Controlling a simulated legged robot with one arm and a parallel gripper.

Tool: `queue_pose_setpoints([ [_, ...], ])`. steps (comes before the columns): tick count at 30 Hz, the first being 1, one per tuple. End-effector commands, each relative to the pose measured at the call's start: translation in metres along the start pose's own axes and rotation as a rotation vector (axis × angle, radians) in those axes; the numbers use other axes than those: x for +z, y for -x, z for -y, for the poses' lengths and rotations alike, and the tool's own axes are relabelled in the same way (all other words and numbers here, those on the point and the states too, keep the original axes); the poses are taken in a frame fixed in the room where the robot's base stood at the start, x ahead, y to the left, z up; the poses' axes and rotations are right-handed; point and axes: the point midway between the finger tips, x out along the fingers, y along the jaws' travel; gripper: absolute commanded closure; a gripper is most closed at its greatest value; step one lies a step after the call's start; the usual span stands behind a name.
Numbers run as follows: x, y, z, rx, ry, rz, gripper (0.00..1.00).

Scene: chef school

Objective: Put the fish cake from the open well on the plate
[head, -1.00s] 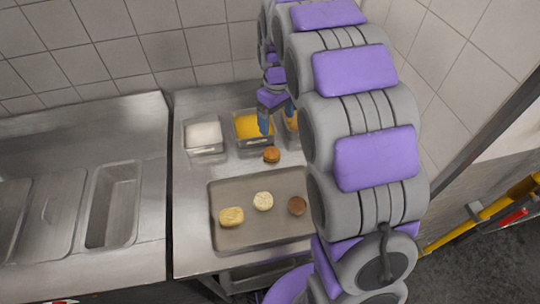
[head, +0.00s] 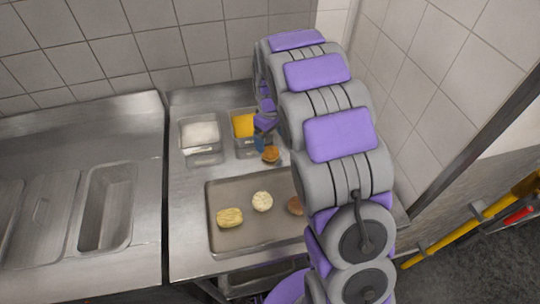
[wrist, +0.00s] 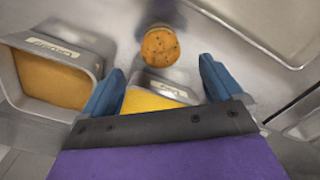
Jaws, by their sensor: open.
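A round, orange-brown, speckled patty (head: 271,154), apparently the fish cake, lies on the steel counter in front of the yellow-filled container. It also shows in the wrist view (wrist: 160,46), just beyond my fingertips and apart from them. My gripper (head: 260,143) is open and empty, close to the patty; its two blue fingers (wrist: 160,84) show in the wrist view. The open well (head: 108,207), a sunken steel pan in the left counter, looks empty. I cannot make out a plate; my arm covers the right side of the counter.
A grey tray (head: 238,190) in front holds a yellow piece (head: 229,217), a pale round (head: 262,201) and a brown round (head: 296,205). Behind stand a white-filled container (head: 201,134) and a yellow-filled one (head: 244,124). An orange-filled container (wrist: 52,78) shows in the wrist view.

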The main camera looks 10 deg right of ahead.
Motion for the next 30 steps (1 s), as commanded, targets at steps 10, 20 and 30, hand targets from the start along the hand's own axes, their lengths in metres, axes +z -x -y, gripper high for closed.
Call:
queue_pose_setpoints([
  [10,-0.001,-0.031,0.0,-0.002,0.0,0.002,0.07],
  [20,-0.002,-0.068,0.001,0.0,0.0,0.0,0.07],
  [30,-0.003,-0.067,0.001,0.0,0.0,0.0,0.22],
])
